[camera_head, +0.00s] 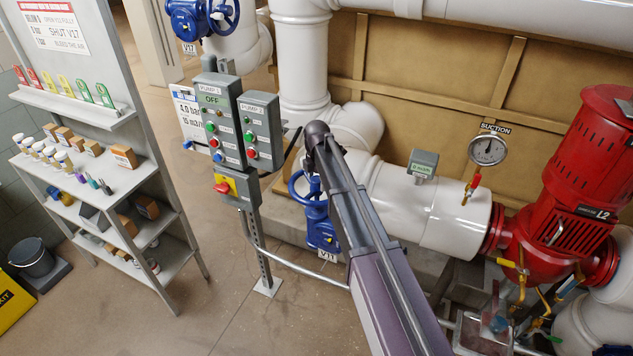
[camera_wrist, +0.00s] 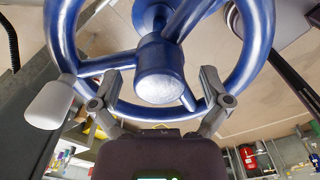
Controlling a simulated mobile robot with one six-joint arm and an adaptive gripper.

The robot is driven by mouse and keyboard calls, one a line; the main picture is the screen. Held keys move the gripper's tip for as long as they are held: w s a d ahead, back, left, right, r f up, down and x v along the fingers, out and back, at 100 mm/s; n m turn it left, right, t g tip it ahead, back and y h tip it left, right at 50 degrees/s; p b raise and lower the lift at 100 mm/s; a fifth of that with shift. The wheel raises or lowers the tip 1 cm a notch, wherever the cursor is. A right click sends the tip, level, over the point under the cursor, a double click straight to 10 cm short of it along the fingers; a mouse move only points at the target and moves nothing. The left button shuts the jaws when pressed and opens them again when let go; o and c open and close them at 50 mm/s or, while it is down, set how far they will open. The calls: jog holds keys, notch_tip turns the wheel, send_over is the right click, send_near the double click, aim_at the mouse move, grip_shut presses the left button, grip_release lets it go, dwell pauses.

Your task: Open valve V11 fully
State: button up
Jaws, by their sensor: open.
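Valve V11 (camera_head: 320,230) has a blue body and handwheel (camera_head: 297,186) and a white V11 tag (camera_head: 327,255). It stands left of my arm, which partly covers it. A blue spoked handwheel fills the top of the wrist view (camera_wrist: 263,45), with a round hub (camera_wrist: 160,75) and a pale grey crank knob (camera_wrist: 49,104) at its left rim. My gripper (camera_wrist: 160,72) is open, one finger on each side of the hub, near the lower rim. Whether the fingers touch the wheel, I cannot tell. My gripper is hidden behind my arm in the head view.
Pump switch boxes (camera_head: 217,110) stand on a post left of the valve. Another blue valve, V17 (camera_head: 222,14), is at the top. A red pump (camera_head: 580,190) and suction gauge (camera_head: 487,150) are at right. Shelves (camera_head: 140,215) stand at left, with clear floor before them.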

jog(key=shift+r, duration=0.1)
notch_tip(320, 180, up, 6)
jog(key=p, duration=0.6)
jog(key=shift+r+p, duration=0.2)
jog(key=shift+p, duration=0.1)
jog(key=shift+m, duration=0.3)
jog(key=m, duration=0.2)
jog(key=shift+m, duration=0.4)
jog(key=m, duration=0.3)
jog(key=shift+m, duration=0.8)
jog(key=shift+m, duration=0.3)
